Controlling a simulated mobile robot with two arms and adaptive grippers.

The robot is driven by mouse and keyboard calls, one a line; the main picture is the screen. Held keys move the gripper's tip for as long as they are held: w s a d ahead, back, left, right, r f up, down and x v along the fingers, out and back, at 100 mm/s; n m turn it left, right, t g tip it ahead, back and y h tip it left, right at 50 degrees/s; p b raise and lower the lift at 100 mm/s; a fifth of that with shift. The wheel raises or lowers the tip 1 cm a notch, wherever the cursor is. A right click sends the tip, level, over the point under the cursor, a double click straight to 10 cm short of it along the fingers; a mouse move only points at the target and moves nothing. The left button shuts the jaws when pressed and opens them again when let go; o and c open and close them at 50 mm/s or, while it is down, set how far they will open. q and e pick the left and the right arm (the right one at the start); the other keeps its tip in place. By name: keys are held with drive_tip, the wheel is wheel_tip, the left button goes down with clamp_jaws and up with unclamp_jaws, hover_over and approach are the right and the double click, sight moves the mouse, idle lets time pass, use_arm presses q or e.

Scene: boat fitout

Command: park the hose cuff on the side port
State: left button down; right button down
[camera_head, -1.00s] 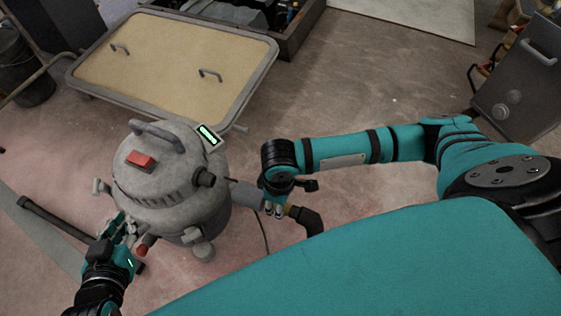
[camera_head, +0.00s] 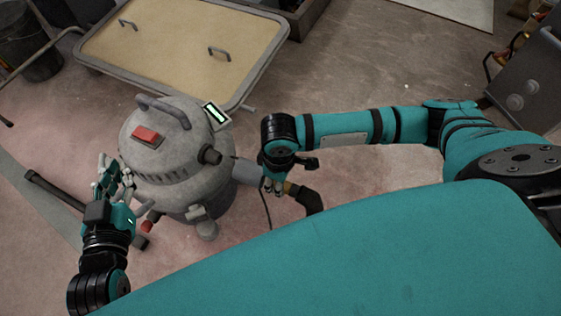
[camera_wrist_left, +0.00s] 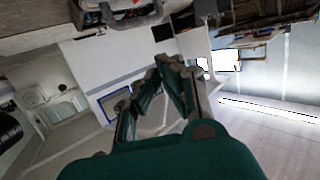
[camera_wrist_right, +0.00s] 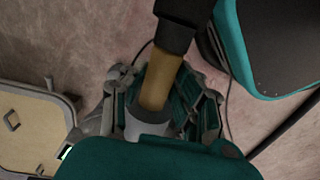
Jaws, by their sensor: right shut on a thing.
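The grey canister vacuum (camera_head: 172,150) stands upright on the floor, with a red switch on its lid. A dark round stub (camera_head: 210,156), seemingly the side port, sticks out on its right side. My right gripper (camera_head: 270,182) is shut on the hose cuff, whose grey end (camera_head: 247,172) points at the vacuum's side. In the right wrist view its tan section (camera_wrist_right: 160,82) leads to a black hose end (camera_wrist_right: 174,36); whether the cuff touches the vacuum I cannot tell. My left gripper (camera_head: 112,178) is open and empty by the vacuum's left side; its fingers (camera_wrist_left: 158,85) show spread.
A framed tan panel (camera_head: 180,45) with handles lies behind the vacuum. A dark bar (camera_head: 55,190) lies on the floor at left. A grey case (camera_head: 530,85) stands at right. A bin (camera_head: 35,45) is at far left. Floor between panel and case is clear.

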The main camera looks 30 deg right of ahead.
drive_tip(key=shift+w+a+b, duration=0.4)
drive_tip(key=shift+w+b, duration=0.05)
drive_tip(key=shift+b, duration=0.05)
drive_tip(key=shift+w+a+b, duration=0.35)
drive_tip(key=shift+w+b, duration=0.05)
drive_tip(key=shift+b, duration=0.05)
drive_tip(key=shift+w+a+b, duration=0.3)
drive_tip(key=shift+w+b, duration=0.15)
drive_tip(key=shift+b, duration=0.05)
drive_tip(key=shift+w+a+b, duration=0.35)
drive_tip(key=shift+w+b, duration=0.05)
drive_tip(key=shift+b, duration=0.05)
use_arm(q)
drive_tip(key=s+d+r+t+h, duration=0.1)
drive_tip(key=s+r+t+h, duration=0.2)
drive_tip(key=r+t, duration=0.7)
wheel_tip(320, 180, up, 5)
drive_tip(key=shift+s+d+f, duration=0.1)
drive_tip(key=shift+s+d, duration=0.05)
drive_tip(key=shift+f, duration=0.1)
drive_tip(key=shift+w+d+f+g+p, duration=0.1)
drive_tip(key=shift+w+f+g+p, duration=0.35)
drive_tip(key=shift+w+f+g, duration=0.7)
drive_tip(key=shift+w+f+g+y+p, duration=0.3)
drive_tip(key=shift+f+g, duration=0.2)
drive_tip(key=shift+f, duration=0.35)
drive_tip(key=shift+w+f+g+y+p, duration=0.1)
drive_tip(key=shift+w+f+g+y, duration=0.1)
drive_tip(key=shift+f+g+y, duration=0.45)
